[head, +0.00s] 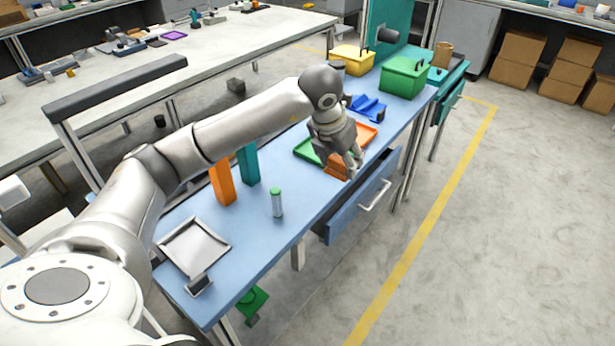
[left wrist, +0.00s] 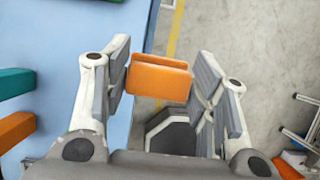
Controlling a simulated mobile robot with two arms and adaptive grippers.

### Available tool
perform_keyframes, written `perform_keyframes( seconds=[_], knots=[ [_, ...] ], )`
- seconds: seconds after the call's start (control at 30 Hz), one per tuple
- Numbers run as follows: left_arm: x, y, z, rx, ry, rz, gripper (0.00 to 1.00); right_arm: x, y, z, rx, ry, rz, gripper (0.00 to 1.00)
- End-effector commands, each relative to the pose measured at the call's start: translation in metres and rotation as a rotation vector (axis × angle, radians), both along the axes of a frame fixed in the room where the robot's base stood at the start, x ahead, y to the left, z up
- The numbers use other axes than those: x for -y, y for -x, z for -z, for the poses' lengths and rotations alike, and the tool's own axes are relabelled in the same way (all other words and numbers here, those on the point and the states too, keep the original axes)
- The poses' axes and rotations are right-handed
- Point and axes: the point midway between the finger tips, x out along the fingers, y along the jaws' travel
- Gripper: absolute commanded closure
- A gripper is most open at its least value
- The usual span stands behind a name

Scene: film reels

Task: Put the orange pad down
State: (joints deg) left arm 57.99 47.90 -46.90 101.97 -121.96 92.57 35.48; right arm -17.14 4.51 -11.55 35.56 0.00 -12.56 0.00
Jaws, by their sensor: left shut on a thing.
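The orange pad (left wrist: 158,80) is a small, thick block between the two fingers of my left gripper (left wrist: 160,85) in the left wrist view. The gripper is shut on it. In the head view, my left gripper (head: 351,166) points down by the front edge of the blue bench (head: 262,232), and the pad (head: 337,168) shows partly behind the fingers. In the left wrist view the pad overlaps the bench edge, with floor seen beyond. I cannot tell its exact height above the bench. My right gripper is in neither view.
A green tray (head: 303,153) and an orange tray (head: 368,132) lie behind the gripper. An open drawer (head: 352,212) juts out below. An orange post (head: 222,182), a teal post (head: 249,165), a green-capped cylinder (head: 277,203) and a metal tray (head: 183,229) stand nearer.

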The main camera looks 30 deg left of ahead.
Motion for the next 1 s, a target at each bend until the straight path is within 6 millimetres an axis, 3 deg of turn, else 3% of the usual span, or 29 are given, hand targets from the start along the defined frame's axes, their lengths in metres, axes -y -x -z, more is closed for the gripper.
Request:
perform_keyframes(
  seconds=[0.03,0.23,0.4,0.73,1.0],
  knots=[
    [-0.016,-0.002,0.004,-0.006,-0.001,-0.008,0.66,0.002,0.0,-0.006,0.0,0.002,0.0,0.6],
    [-0.063,-0.015,0.026,-0.005,0.0,-0.005,0.66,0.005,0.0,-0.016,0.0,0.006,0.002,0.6],
    [-0.086,-0.021,0.06,-0.006,0.001,-0.001,0.66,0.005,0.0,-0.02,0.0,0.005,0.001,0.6],
    [-0.108,-0.027,0.087,-0.003,0.0,0.001,0.66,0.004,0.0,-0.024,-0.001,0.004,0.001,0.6],
    [-0.107,-0.027,0.116,0.0,0.001,0.003,0.66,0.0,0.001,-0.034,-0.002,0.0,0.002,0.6]
  ],
)
